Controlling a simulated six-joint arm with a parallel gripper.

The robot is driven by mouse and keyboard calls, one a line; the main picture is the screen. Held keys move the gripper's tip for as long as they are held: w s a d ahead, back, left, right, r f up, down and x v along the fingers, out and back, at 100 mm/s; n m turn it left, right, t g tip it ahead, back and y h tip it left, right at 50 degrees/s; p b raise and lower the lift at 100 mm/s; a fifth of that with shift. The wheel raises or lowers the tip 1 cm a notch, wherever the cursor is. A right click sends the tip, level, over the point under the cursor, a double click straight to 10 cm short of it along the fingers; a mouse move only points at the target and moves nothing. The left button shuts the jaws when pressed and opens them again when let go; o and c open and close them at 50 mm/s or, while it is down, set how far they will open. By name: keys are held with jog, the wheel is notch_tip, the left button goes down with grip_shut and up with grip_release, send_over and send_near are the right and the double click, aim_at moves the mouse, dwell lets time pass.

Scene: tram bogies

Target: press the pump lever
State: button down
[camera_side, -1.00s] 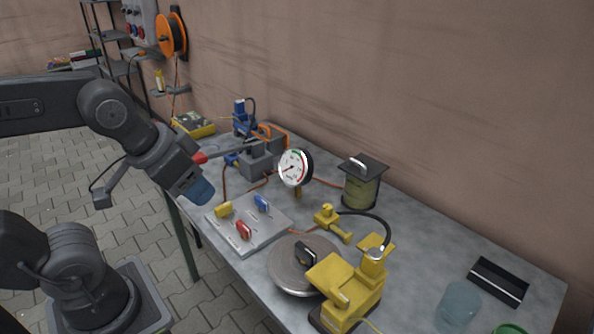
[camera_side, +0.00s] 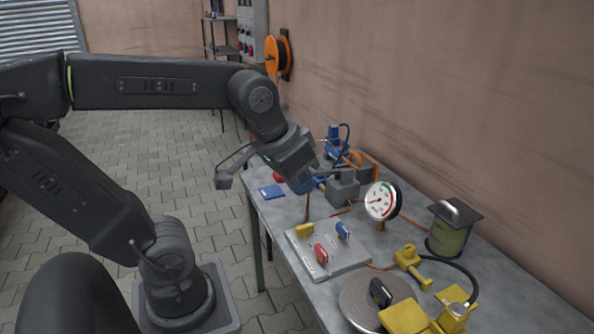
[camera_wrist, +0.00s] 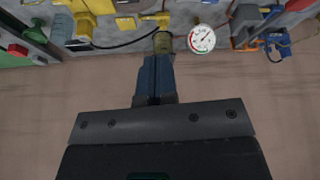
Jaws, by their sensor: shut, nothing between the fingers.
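The pump lever's red end (camera_side: 278,177) shows just left of my gripper in the side view. The grey pump block (camera_side: 345,188) stands right of my gripper. Most of the lever bar between them is hidden behind my gripper. My gripper (camera_side: 301,184) is shut and empty, its blue fingertips in front of the lever; I cannot tell whether they touch it. In the wrist view my closed blue fingers (camera_wrist: 155,78) point up the picture toward the bench, and the grey pump block (camera_wrist: 243,22) is up and right of them.
A round gauge (camera_side: 381,201) stands right of the pump. A grey panel with coloured switches (camera_side: 328,250) lies in front. A lidded canister (camera_side: 450,232), yellow fittings (camera_side: 412,262) and a round disc (camera_side: 365,298) fill the right. A blue booklet (camera_side: 271,191) lies at the left edge.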

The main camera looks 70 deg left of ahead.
jog(key=w+a+r+n+g, duration=0.1)
jog(key=w+a+n+g, duration=0.1)
jog(key=w+a+n, duration=0.45)
jog(key=w+a+r+n+g, duration=0.1)
jog(key=w+a+n+g, duration=0.15)
jog(key=w+a, duration=0.7)
jog(key=s+a+f+n+g, duration=0.1)
jog(key=a+f+n, duration=0.2)
jog(key=a, duration=0.7)
jog(key=s+a+f+n+g, duration=0.1)
jog(key=a+f+n, duration=0.3)
jog(key=a, duration=0.7)
jog(key=shift+h, duration=0.3)
jog(key=shift+d, duration=0.1)
jog(key=f, duration=0.4)
jog(key=s+f, duration=0.1)
jog(key=f, duration=0.4)
jog(key=s+f, duration=0.1)
jog(key=f, duration=0.3)
jog(key=shift+f, duration=0.4)
jog(key=shift+s+f, duration=0.1)
